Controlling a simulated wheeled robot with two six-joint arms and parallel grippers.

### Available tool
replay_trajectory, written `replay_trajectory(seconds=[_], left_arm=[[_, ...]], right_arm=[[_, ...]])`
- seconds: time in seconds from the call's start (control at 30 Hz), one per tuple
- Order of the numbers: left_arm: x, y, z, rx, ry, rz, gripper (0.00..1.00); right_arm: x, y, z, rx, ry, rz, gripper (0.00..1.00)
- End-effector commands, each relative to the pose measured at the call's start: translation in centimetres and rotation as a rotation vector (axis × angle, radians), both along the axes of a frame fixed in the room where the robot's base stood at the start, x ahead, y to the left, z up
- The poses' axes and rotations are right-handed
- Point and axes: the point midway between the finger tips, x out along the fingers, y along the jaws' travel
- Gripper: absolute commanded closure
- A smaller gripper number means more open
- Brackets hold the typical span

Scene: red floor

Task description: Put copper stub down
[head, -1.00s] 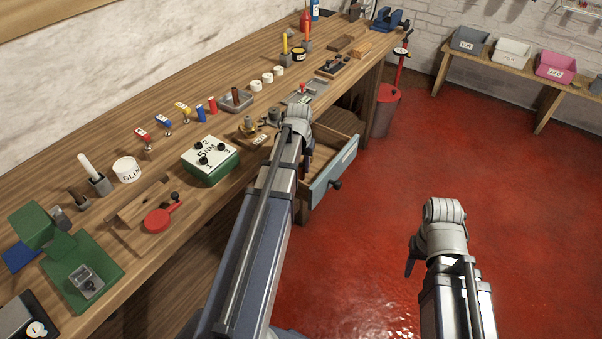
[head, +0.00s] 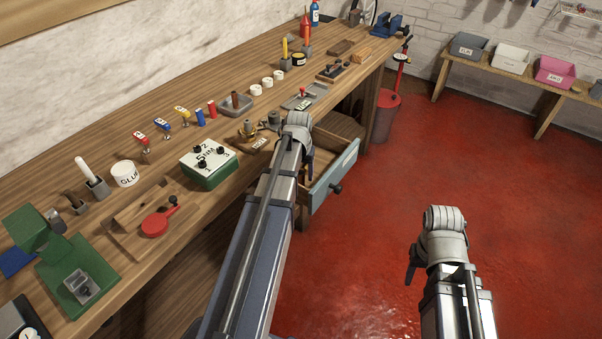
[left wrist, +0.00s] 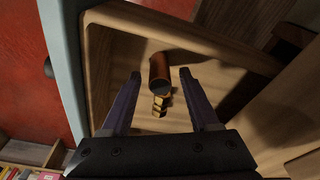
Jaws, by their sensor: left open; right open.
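In the left wrist view a copper stub (left wrist: 159,66), a short reddish-brown cylinder, lies inside the open wooden drawer (left wrist: 112,22). A brass stepped piece (left wrist: 160,104) shows at its near end; I cannot tell whether they are joined. My left gripper (left wrist: 160,73) is open, with one finger on each side of the stub and a visible gap to each.
The bench carries a grey tray with a brown cylinder (head: 236,99), a green-and-white box (head: 208,166), a red round-headed tool (head: 156,224) and a glue pot (head: 125,173). A red bin (head: 386,115) stands beyond the drawer. The red floor at right is clear.

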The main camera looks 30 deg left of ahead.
Motion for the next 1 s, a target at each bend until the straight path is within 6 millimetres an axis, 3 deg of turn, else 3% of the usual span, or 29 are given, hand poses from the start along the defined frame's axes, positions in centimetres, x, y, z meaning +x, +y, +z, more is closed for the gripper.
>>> replay_trajectory(seconds=[0.37, 1.0], left_arm=[[-0.2, -0.1, 2.1, 0.0, 0.0, 0.0, 0.39], [-1.6, -0.5, 11.4, 0.0, 0.0, 0.0, 0.39]], right_arm=[[0.0, 0.0, 2.1, 0.0, 0.0, 0.0, 0.5], [0.0, 0.0, 11.4, 0.0, 0.0, 0.0, 0.5]])
